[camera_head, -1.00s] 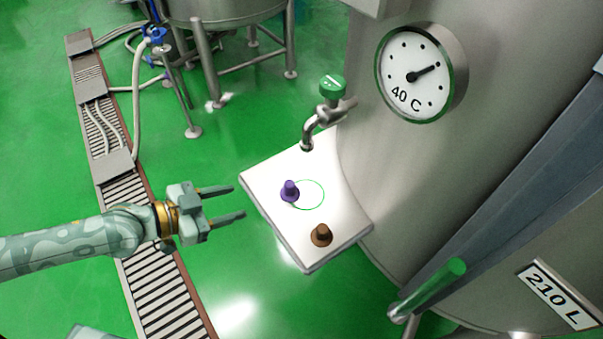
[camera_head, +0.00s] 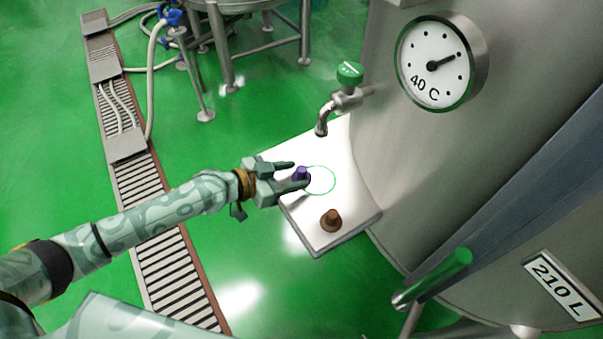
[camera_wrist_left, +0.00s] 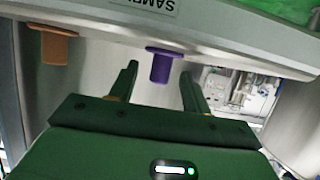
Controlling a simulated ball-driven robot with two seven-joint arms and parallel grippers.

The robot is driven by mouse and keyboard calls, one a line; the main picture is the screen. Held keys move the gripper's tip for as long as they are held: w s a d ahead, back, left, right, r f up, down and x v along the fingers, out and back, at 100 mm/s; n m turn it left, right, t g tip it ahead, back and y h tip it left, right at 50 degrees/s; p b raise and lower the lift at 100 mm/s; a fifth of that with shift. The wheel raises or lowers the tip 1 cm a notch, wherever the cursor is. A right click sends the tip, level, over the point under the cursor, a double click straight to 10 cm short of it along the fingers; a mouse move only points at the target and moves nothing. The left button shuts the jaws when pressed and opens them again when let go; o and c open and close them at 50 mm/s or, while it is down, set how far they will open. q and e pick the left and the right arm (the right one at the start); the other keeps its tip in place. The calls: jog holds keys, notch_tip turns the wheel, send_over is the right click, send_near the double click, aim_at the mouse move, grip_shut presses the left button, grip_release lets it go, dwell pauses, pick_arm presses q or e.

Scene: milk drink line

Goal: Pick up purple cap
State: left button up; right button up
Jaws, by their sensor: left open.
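The purple cap (camera_head: 302,174) stands on the white shelf (camera_head: 352,236) fixed to the tank, at the left edge of a green ring outline. My left gripper (camera_head: 300,175) is open, with its two fingers reaching over the shelf's left part and the cap close to the fingertips. My right gripper is not in view.
A brown cap (camera_head: 331,220) stands on the shelf nearer the front; it shows at upper left in the wrist view (camera_wrist_left: 52,45). A tap with a green top (camera_head: 349,74) hangs over the shelf's back. The tank (camera_head: 440,150) with its gauge (camera_head: 437,63) bounds the right side.

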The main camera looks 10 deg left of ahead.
aim_at(297, 174)
pick_arm(q)
jog(key=x, duration=0.3)
jog(key=shift+w+d+f, duration=0.1)
jog(key=shift+w+d, duration=0.05)
jog(key=shift+w, duration=0.05)
grip_shut()
